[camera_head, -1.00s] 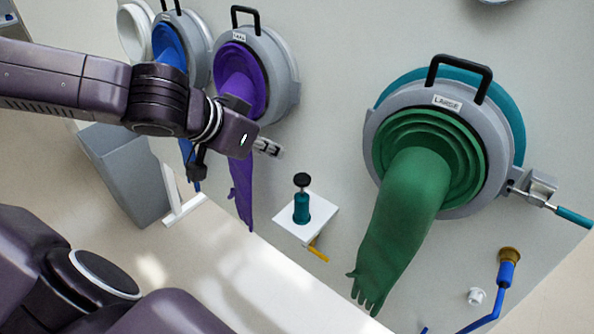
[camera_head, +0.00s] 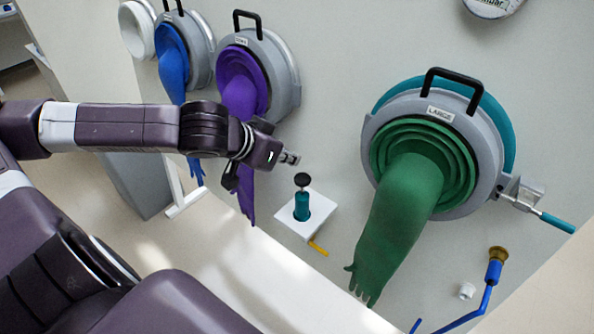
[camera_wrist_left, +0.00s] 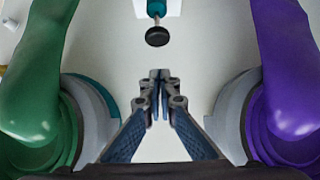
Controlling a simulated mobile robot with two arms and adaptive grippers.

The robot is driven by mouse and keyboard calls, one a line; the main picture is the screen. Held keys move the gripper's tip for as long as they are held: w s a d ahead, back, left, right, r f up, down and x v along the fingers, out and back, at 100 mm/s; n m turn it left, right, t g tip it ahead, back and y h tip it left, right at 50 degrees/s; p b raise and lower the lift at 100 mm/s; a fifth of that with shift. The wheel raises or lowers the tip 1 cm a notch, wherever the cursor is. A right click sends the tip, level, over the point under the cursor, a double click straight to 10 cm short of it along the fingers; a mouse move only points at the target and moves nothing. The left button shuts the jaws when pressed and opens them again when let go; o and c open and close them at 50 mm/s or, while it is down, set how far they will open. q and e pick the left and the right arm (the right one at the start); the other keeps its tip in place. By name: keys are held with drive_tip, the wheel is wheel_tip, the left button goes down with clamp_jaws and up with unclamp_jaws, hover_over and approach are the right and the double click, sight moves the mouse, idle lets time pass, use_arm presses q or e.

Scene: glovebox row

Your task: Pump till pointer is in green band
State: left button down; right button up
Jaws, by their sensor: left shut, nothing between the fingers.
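The pump (camera_head: 302,206) is a teal cylinder with a black knob (camera_head: 302,180) on top, standing upright on a small white shelf on the wall. A yellow piece sticks out below the shelf. My left gripper (camera_head: 290,158) is shut and empty, just above and slightly left of the knob in the head view. In the left wrist view the shut fingertips (camera_wrist_left: 160,75) point toward the black knob (camera_wrist_left: 157,37), with a gap between them. A round gauge (camera_head: 492,5) is cut off at the top edge; its pointer and green band are not visible. My right gripper is not seen.
A green glove (camera_head: 400,220) hangs from a large port to the right of the pump. Purple (camera_head: 243,90) and blue (camera_head: 172,65) gloves hang at the left, close to my left arm. A teal-handled latch (camera_head: 555,222) and a blue pipe (camera_head: 490,290) are at the right.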

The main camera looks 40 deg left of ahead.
sight(305, 175)
use_arm(q)
drive_tip(key=p+x, duration=0.1)
drive_tip(key=x, duration=0.2)
wheel_tip(305, 175, down, 4)
drive_tip(key=shift+f+p, duration=0.15)
drive_tip(key=shift+p, duration=0.35)
drive_tip(key=shift+d, duration=0.1)
drive_tip(key=shift+f, duration=0.1)
wheel_tip(305, 175, down, 5)
drive_tip(key=shift+r+b, duration=0.15)
drive_tip(key=shift+b, duration=1.05)
drive_tip(key=shift+s, duration=0.1)
